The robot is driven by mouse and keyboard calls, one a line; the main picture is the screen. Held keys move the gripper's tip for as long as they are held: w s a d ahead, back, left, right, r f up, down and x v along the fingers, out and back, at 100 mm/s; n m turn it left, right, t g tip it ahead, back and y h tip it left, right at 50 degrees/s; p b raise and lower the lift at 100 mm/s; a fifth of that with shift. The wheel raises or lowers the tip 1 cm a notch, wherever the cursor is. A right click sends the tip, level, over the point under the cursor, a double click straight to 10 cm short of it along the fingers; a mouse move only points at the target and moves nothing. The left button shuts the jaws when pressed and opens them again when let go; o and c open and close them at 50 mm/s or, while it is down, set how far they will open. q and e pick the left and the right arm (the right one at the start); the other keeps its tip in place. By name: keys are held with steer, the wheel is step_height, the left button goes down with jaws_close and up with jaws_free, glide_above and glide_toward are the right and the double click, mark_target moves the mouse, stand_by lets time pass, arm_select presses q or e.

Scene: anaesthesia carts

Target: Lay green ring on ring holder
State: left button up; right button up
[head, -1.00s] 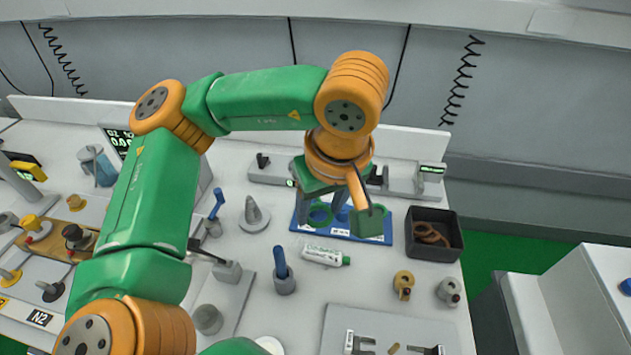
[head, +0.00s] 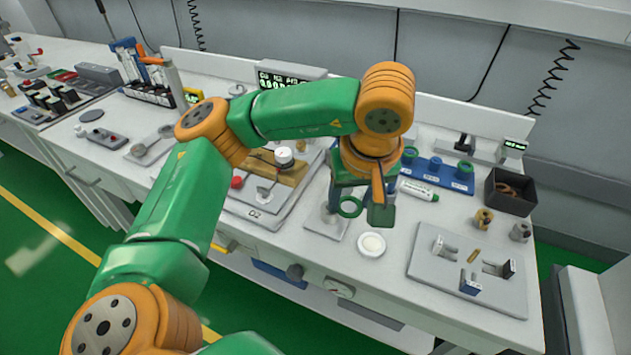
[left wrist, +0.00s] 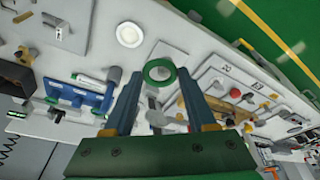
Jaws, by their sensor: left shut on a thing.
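My left gripper (head: 350,205) is shut on the green ring (head: 350,207), which it holds above the front part of the cart top. The ring also shows between the fingertips (left wrist: 155,78) in the left wrist view (left wrist: 147,70). The blue rack (head: 425,178) with upright pegs stands behind and to the right of the gripper; a greenish ring shape (head: 465,167) shows at its right end. It also shows in the left wrist view (left wrist: 72,98). I cannot tell for sure which fixture is the ring holder. My right gripper is out of view.
A white tube (head: 417,189) lies before the rack. A grey tray (head: 440,275) with fixtures and a black bin (head: 510,190) are at the right.

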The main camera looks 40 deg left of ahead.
arm_select(q)
steer(key=w+a+f, duration=0.2)
steer(key=w+a+f+p, duration=0.1)
steer(key=a+f, duration=0.2)
steer(key=w+a+f, duration=0.2)
steer(key=shift+w+a+f, duration=0.15)
steer(key=shift+w+a, duration=0.05)
steer(key=shift+w, duration=0.1)
steer(key=p+x, duration=0.2)
steer(key=x, duration=0.1)
steer(key=shift+d+f, duration=0.1)
steer(key=shift+f, duration=0.45)
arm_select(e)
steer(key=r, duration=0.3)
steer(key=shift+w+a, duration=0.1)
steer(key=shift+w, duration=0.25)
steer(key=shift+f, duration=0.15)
arm_select(q)
steer(key=o, duration=1.3)
steer(key=shift+f, duration=0.1)
